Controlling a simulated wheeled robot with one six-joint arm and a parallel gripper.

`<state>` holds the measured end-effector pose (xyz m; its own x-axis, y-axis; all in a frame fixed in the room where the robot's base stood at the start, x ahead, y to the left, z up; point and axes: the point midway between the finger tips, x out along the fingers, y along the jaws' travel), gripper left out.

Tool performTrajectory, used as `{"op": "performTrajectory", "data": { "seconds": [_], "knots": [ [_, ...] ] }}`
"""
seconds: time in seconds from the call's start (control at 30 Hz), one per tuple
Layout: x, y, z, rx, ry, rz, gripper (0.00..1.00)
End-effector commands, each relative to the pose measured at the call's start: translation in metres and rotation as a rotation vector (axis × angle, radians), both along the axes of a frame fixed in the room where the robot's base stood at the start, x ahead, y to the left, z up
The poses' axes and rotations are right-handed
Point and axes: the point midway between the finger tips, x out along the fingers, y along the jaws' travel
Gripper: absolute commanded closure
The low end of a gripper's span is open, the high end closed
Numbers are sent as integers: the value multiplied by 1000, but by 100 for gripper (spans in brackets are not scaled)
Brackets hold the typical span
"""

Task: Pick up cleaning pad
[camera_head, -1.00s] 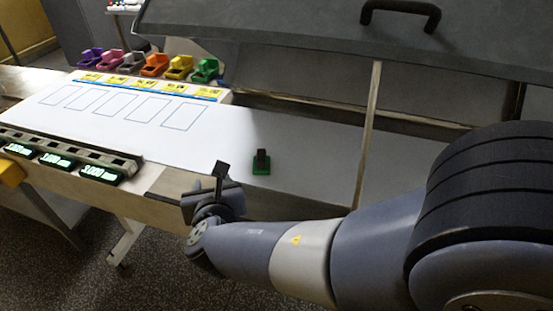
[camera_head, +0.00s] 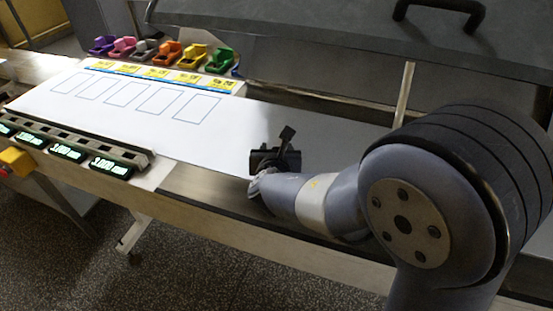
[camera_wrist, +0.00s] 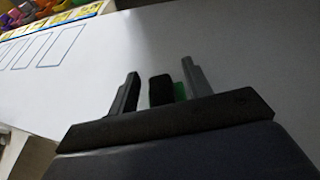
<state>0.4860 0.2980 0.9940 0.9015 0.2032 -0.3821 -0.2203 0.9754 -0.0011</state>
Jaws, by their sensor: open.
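The cleaning pad (camera_wrist: 161,90), green with a dark upright handle, shows in the wrist view between the two fingers of my gripper (camera_wrist: 160,82). The dark handle stands between the fingers, with gaps on both sides. A strip of green shows at its right. In the head view my gripper (camera_head: 284,148) is over the white belt surface and hides the pad. My gripper is open and holds nothing. Whether the fingertips reach down to the pad's base is hidden.
A white sheet (camera_head: 215,135) with outlined rectangles lies left of my gripper. Several coloured holders (camera_head: 167,53) stand behind it. A rail with green displays (camera_head: 110,166) runs along the front left. A grey hood (camera_head: 330,22) with a black handle hangs above the back.

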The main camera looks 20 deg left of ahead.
Motion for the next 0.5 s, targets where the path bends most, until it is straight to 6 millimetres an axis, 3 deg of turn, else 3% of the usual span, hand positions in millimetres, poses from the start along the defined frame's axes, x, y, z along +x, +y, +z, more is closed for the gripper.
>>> {"op": "performTrajectory", "data": {
  "seconds": [0.37, 0.5],
  "knots": [
    [10, 2, -4, 1, 1, 1, 53],
    [9, 2, -4, 1, 1, 1, 64]
  ]
}}
